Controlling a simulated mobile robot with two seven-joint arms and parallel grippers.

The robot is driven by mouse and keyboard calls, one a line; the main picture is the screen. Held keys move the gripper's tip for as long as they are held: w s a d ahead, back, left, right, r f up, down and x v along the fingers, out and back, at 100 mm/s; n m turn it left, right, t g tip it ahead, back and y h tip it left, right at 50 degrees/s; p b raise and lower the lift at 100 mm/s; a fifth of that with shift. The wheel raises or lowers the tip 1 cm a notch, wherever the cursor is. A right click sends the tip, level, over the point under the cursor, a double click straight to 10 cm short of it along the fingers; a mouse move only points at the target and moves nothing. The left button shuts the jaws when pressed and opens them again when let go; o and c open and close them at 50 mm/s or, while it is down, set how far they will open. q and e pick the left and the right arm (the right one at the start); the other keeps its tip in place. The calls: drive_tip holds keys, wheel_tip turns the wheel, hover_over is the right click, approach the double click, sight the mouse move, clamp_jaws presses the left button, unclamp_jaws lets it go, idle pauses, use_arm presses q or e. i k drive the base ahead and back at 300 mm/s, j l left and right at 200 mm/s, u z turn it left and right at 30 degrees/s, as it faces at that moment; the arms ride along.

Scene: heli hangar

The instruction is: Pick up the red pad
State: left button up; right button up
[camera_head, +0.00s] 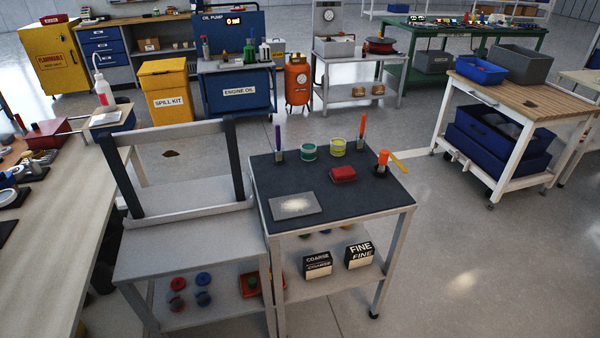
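A small red pad (343,174) lies on the dark top of a grey-framed table (375,193) near the middle of the view. It sits right of a grey plate with a pale powdery patch (295,206) and in front of green and yellow round tins (309,151). An orange-topped tool (382,161) stands in a holder to its right. Neither of my grippers shows in the head view.
Purple and orange upright tools (278,143) stand at the table's back edge. Boxes marked COARSE and FINE (359,255) are on its lower shelf. A grey framed bench (190,247) adjoins it on the left. Open floor (465,240) lies to the right.

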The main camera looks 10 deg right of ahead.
sight(344, 174)
drive_tip(key=i+l+u, duration=0.1)
drive_tip(key=l+u, duration=0.4)
drive_tip(key=u, duration=0.2)
drive_tip(key=l+u, duration=0.4)
drive_tip(key=i+j, duration=0.05)
drive_tip(key=j, duration=0.05)
